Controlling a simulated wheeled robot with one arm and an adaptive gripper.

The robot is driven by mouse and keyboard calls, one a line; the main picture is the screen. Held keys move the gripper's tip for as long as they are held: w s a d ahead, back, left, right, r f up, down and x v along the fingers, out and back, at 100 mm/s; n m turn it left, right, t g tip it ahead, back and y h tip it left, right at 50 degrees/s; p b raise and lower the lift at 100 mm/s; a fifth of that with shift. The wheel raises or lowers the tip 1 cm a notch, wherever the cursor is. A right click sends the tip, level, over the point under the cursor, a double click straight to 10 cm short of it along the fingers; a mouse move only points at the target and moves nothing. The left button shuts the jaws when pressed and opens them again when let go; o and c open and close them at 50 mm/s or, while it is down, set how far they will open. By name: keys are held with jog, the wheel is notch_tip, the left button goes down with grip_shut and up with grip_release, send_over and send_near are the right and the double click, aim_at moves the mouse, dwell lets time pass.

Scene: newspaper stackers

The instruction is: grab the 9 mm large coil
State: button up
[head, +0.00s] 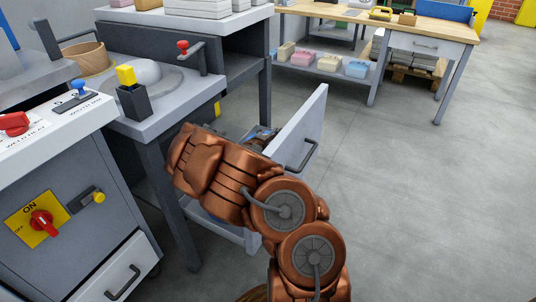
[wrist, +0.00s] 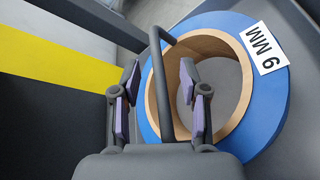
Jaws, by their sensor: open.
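The large coil (wrist: 270,105) is a blue ring with a wooden inner core and a white "9 MM" label, seen in the wrist view. My gripper (wrist: 162,90) is open at its left side. The left finger appears over the ring's outer left edge and the right finger over its hollow middle. I cannot tell how far above the coil the fingers are. A dark bent bar (wrist: 163,85) shows between the fingers; I cannot tell what it belongs to. In the head view my arm hides the gripper and most of the open drawer (head: 305,125).
The drawer's tall grey front has a dark handle (head: 302,156). A cabinet (head: 70,190) with a red switch is nearer. The floor (head: 430,200) at right is clear.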

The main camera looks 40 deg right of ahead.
grip_shut()
dwell(0.3)
